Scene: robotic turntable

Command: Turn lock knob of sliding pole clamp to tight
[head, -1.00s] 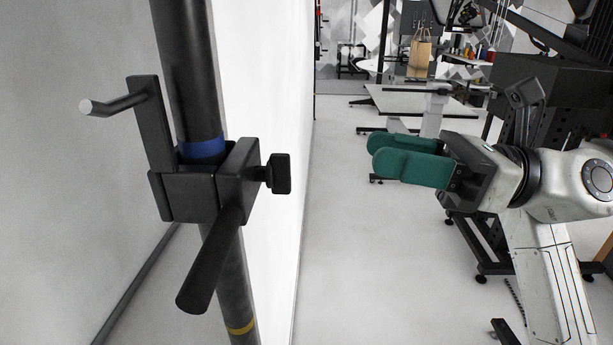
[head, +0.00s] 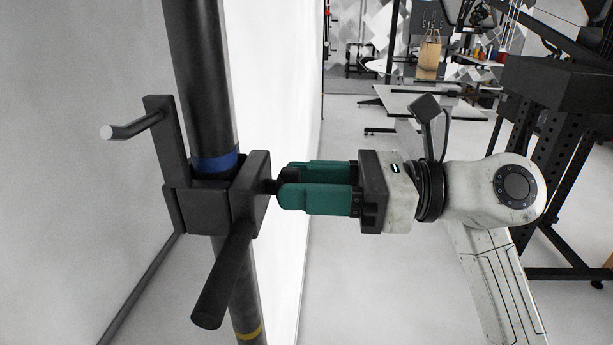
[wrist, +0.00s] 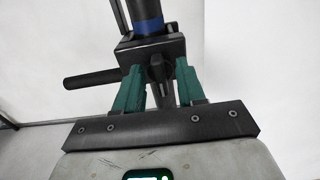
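The black pole clamp (head: 211,207) sits on the dark vertical pole (head: 200,80), just below a blue band (head: 215,162). Its black lock knob (head: 291,175) sticks out to the right and is mostly hidden by my fingers in the head view. My gripper (head: 284,184) reaches in from the right with its green fingers on either side of the knob. In the wrist view, the knob (wrist: 157,70) stands between the two fingertips (wrist: 159,68), with a small gap visible on each side. My gripper is open around it.
A black handle (head: 222,280) slants down from the clamp's front. A bracket with a peg (head: 133,127) rises at its left. A white wall panel (head: 290,90) stands close behind the pole.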

